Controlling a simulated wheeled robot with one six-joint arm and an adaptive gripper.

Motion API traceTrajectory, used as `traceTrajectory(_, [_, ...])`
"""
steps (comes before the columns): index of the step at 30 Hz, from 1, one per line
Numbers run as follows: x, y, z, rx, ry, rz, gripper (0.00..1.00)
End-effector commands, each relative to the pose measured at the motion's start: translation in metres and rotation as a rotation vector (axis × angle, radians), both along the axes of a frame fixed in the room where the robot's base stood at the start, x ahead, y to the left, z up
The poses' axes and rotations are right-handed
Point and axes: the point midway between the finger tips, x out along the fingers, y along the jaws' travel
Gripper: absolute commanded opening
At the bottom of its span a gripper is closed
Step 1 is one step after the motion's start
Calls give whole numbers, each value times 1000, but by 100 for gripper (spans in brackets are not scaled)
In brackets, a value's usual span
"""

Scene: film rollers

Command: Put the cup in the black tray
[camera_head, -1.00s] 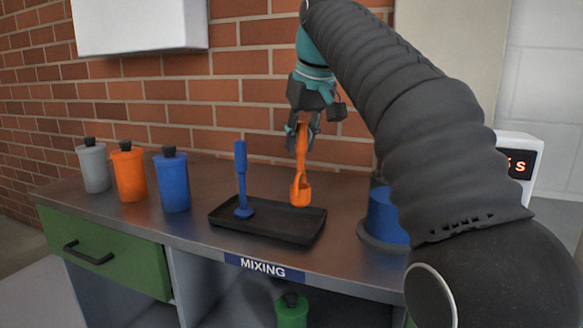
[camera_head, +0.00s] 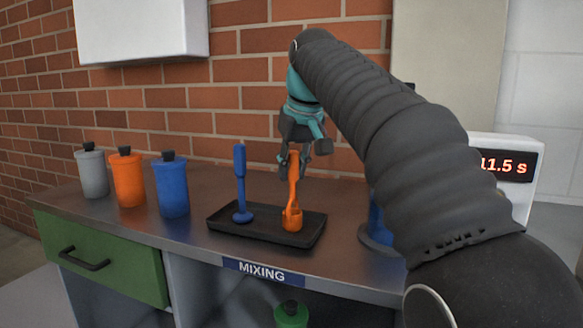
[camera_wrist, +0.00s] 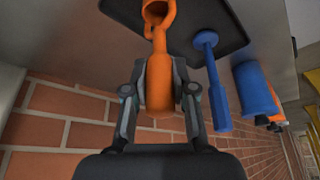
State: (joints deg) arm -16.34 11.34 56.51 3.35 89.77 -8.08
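The cup (camera_head: 292,219) is orange with a long upright handle. It is over the black tray (camera_head: 313,232), toward its right side, with its bowl low at the tray floor; I cannot tell whether it touches. My gripper (camera_head: 293,172) is above the tray, its fingers shut on the upper part of the handle. In the wrist view the handle (camera_wrist: 159,85) lies between the two fingers (camera_wrist: 159,65), and the bowl is partly cut off by the top edge.
A blue long-handled tool (camera_head: 241,190) stands upright in the tray's left part. Grey (camera_head: 92,172), orange (camera_head: 129,180) and blue (camera_head: 171,187) canisters stand at the left. A blue container (camera_head: 376,222) is partly hidden behind my arm. A timer (camera_head: 505,165) is at the right.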

Motion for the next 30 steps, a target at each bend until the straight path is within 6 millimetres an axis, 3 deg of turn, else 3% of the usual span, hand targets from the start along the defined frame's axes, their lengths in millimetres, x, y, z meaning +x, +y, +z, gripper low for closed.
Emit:
traceTrajectory(1, [0, 0, 0, 0, 0, 0, 38])
traceTrajectory(3, [0, 0, 0, 0, 0, 0, 51])
traceTrajectory(15, [-1, -1, 8, 0, 0, 0, 51])
traceTrajectory(30, [-32, -15, 92, 1, -2, 0, 51])
